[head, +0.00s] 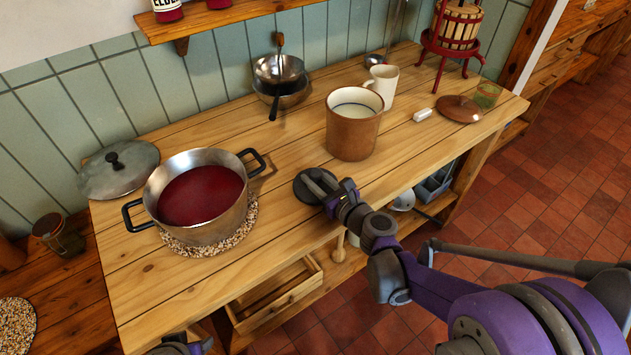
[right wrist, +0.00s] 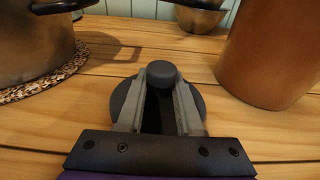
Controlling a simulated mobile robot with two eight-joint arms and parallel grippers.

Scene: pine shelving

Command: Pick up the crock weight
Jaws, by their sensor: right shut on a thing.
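The crock weight is a dark grey disc (head: 301,191) with a round knob on top, on or just above the wooden worktop, left of and in front of the brown crock (head: 352,136). My right gripper (head: 317,181) reaches it from the right and is shut on its knob. In the right wrist view the knob (right wrist: 161,72) sits between the two fingertips, with the disc beneath them. I cannot tell whether the disc touches the wood. My left gripper (head: 184,346) shows only in part at the bottom edge; its fingers are not clear.
A pot of red liquid (head: 202,192) stands left on a speckled mat (head: 210,246), its lid (head: 118,168) behind it. A white mug (head: 384,85), wooden lid (head: 459,108) and red press (head: 455,35) stand at the right. Bare worktop surrounds the weight.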

